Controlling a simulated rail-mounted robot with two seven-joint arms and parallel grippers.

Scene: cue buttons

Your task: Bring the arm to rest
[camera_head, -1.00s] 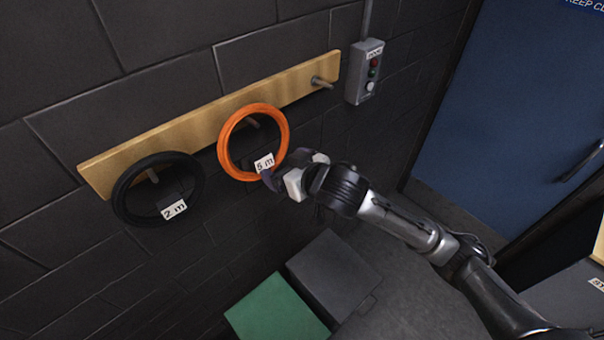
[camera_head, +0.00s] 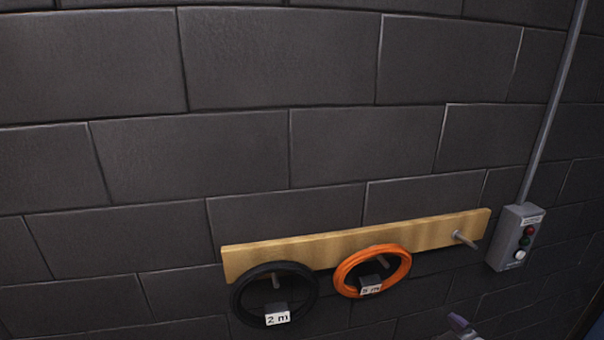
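A wooden peg board (camera_head: 330,247) is fixed to the dark block wall. A black ring (camera_head: 238,300) tagged "2 m" hangs on its left peg. An orange ring (camera_head: 345,278) with a white tag hangs on its middle peg. The right peg (camera_head: 466,239) is bare. Only the tip of my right gripper (camera_head: 460,324) shows at the bottom edge, below and right of the orange ring and apart from it. The rest of that arm is out of the picture, and its opening cannot be made out. My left gripper is not in view.
A grey button box (camera_head: 513,238) with red, green and white buttons is on the wall right of the board, with a conduit (camera_head: 553,100) running up from it. The wall above the board is bare.

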